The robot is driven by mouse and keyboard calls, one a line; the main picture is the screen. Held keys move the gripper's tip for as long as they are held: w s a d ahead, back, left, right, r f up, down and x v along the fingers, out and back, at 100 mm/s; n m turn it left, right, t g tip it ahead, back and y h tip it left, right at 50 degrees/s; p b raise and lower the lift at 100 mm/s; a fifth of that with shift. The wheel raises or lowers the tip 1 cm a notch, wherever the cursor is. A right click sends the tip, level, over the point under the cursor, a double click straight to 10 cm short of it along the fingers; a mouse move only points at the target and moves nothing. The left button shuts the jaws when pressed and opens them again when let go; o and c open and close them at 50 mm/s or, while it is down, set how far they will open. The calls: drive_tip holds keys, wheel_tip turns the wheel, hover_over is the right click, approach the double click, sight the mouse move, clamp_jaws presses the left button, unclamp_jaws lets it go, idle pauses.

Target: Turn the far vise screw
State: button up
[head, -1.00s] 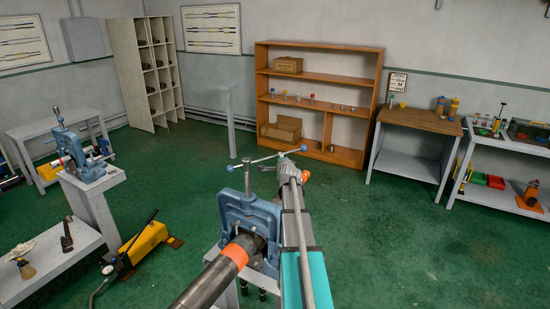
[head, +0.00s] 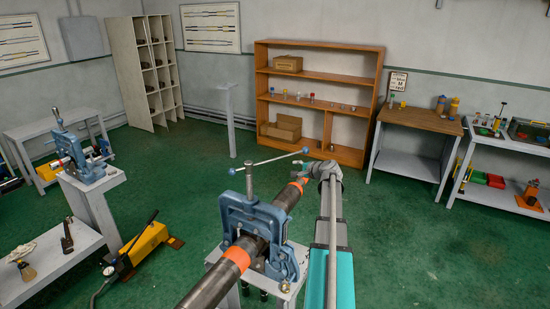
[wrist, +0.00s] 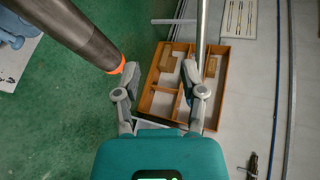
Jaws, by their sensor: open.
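A blue pipe vise (head: 236,213) stands at the centre in the head view, clamped around a dark pipe (head: 207,287) with orange bands. Its upright screw (head: 249,181) carries a handle bar (head: 272,160) with blue ball ends, tilted up to the right. A second blue vise (head: 73,150) stands farther off at the left on a pedestal.
A thin grey rod (wrist: 203,35) passes by the right finger in the wrist view; what it belongs to is unclear. A wooden shelf (head: 322,84) and workbench (head: 420,121) stand at the back. A yellow pump (head: 146,243) is on the green floor, which is largely clear.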

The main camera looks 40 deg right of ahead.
sight(278, 159)
drive_tip(key=s+r+n+t+y, duration=0.2)
drive_tip(key=s+r+n+y, duration=0.1)
drive_tip(key=s+r+y, duration=0.1)
drive_tip(key=shift+r+n, duration=0.2)
drive_tip(key=shift+n, duration=0.1)
drive_tip(key=shift+w, duration=0.1)
drive_tip(key=b+x, duration=0.1)
drive_tip(key=x, duration=0.5)
drive_tip(key=b+x, duration=0.1)
drive_tip(key=x, duration=0.6)
drive_tip(key=shift+w+a, duration=0.3)
drive_tip(key=shift+c, duration=0.2)
clamp_jaws()
